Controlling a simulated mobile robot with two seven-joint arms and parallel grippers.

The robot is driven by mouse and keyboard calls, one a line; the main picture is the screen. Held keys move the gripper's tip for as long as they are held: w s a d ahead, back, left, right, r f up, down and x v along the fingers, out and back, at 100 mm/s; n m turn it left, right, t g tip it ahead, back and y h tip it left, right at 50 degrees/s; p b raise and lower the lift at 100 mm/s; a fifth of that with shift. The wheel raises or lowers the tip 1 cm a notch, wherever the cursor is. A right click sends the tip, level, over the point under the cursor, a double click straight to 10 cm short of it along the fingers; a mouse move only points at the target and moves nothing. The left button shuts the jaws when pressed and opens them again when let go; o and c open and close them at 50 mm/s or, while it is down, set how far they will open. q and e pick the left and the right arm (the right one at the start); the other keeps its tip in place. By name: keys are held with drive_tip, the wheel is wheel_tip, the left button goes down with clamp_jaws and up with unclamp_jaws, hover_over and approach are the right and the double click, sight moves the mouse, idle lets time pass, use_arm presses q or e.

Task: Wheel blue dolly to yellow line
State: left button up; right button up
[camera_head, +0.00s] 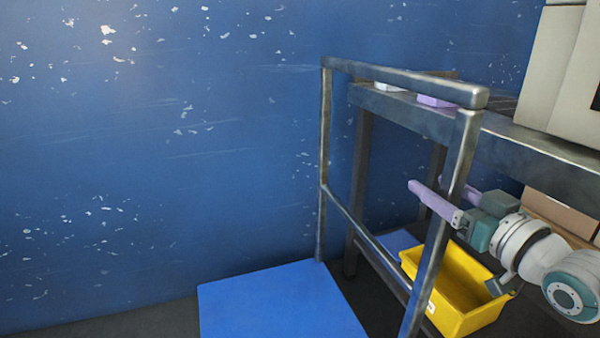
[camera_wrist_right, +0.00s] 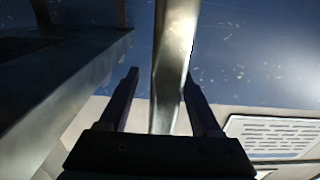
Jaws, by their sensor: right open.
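The blue dolly has a flat blue deck (camera_head: 275,302) at the bottom centre and a grey metal push handle (camera_head: 400,77) with two uprights rising on its right side. My right gripper (camera_head: 428,184) is open, with its pale purple fingers at the near upright. In the right wrist view, a metal bar (camera_wrist_right: 172,65) runs between the two spread fingers of the gripper (camera_wrist_right: 161,74); I cannot tell whether either finger touches it. The yellow line is not in view. My left gripper is not in view.
A metal table (camera_head: 545,152) stands behind the handle, with a purple item (camera_head: 435,101) and a pale machine (camera_head: 556,65) on it. A yellow bin (camera_head: 469,318) and a cardboard box (camera_head: 562,214) are below. A scuffed blue wall (camera_head: 150,160) closes off the back.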

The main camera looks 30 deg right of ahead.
drive_tip(key=p+v, duration=0.2)
drive_tip(key=v, duration=0.7)
drive_tip(key=shift+s+p, duration=0.35)
drive_tip(key=shift+s, duration=0.05)
